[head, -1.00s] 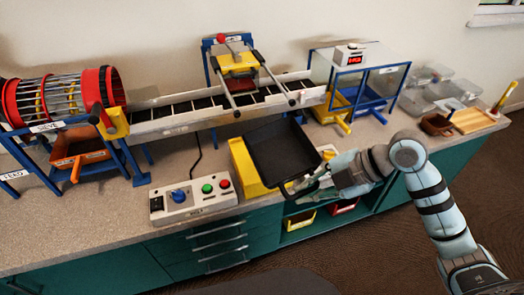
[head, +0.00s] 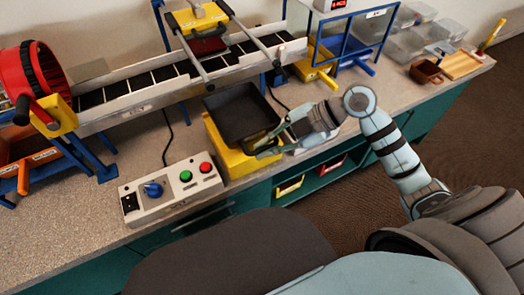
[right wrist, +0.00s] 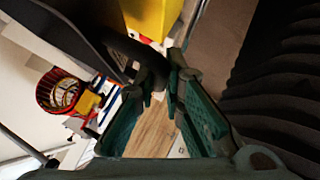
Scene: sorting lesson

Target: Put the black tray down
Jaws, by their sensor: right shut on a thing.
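The black tray (head: 242,115) is at the counter's front, over the yellow bin (head: 236,165), which shows along its left and front sides. I cannot tell whether the tray touches the bin. My right gripper (head: 268,145) is shut on the tray's front right edge. In the right wrist view, my gripper's green fingers (right wrist: 164,88) meet a dark rounded part of the tray (right wrist: 130,52), and the yellow bin (right wrist: 152,16) shows beyond. My left gripper is not in view.
A control box (head: 170,192) with a blue knob and green and red buttons stands left of the bin. A conveyor (head: 180,80) runs behind, with a red drum sieve (head: 30,75) at left. Clear boxes (head: 410,40) stand at back right.

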